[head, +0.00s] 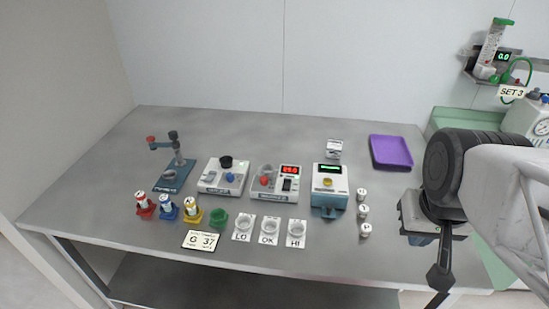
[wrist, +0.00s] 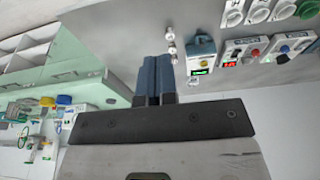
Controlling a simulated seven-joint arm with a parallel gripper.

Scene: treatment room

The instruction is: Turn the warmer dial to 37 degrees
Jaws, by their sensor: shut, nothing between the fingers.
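The warmer appears to be the white unit (head: 257,192) with a red lit display (head: 290,170) that seems to read 25.0. It has a red knob (head: 264,181) on its left front and a dark switch-like part on its right. Its exact dial marks are too small to read. In the wrist view, the red display (wrist: 230,63) shows at the upper right. My gripper (wrist: 154,60) is shut and empty, its two blue-grey fingers together. It is at the table's right side, well apart from the warmer.
A white unit with a black knob (head: 226,162) stands left of the warmer, and a green-display unit (head: 329,170) right. A card reading G 37 (head: 200,240), labelled LO, OK, HI cups and small white vials stand in front. A purple tray (head: 391,152) lies behind right.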

